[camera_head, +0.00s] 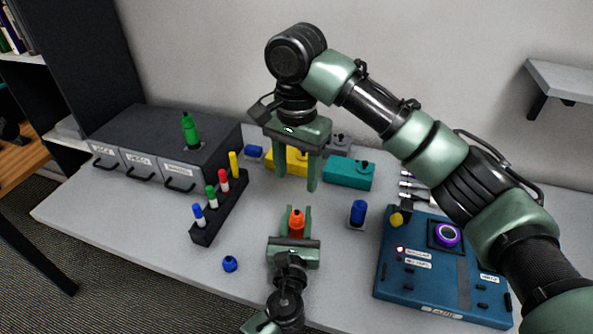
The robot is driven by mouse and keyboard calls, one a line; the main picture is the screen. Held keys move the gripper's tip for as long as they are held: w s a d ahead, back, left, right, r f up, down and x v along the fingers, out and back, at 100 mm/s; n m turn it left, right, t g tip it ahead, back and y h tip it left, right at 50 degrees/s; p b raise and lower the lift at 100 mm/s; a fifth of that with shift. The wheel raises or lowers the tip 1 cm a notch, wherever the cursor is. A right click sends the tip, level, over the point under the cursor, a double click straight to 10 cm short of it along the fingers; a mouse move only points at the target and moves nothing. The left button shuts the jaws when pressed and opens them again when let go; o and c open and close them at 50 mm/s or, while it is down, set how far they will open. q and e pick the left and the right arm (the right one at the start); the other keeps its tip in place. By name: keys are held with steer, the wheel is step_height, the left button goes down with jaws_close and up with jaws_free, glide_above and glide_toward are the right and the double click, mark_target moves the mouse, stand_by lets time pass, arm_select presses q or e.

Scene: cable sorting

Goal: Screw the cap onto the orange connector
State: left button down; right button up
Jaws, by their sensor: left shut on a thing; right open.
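The orange connector (297,222) stands upright between the fingers of my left gripper (295,212), low over the table's front middle. My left gripper is shut on it. My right gripper (296,182) is open and empty, fingers pointing down, behind and above the orange connector in the picture and in front of a yellow box (271,163). A small blue rounded piece (230,264), perhaps a cap, lies on the table left of my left gripper. I cannot tell for sure which piece is the cap.
A dark rack (206,233) with several coloured pens or plugs stands at left, beside grey drawers (150,145) bearing a green bottle (190,131). A blue cylinder (358,211) stands right of the connector. A blue panel (388,270) lies at right. A teal box (349,173) is behind.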

mark_target(296, 233)
arm_select(q)
steer(key=c, duration=0.9)
jaws_free()
steer(key=shift+c, duration=0.2)
steer(key=shift+s+a+b, duration=0.2)
steer(key=shift+s+b, duration=0.05)
steer(key=shift+s, duration=1.7)
steer(key=shift+s+a+b, duration=0.2)
steer(key=shift+s, duration=1.7)
steer(key=shift+s, duration=0.1)
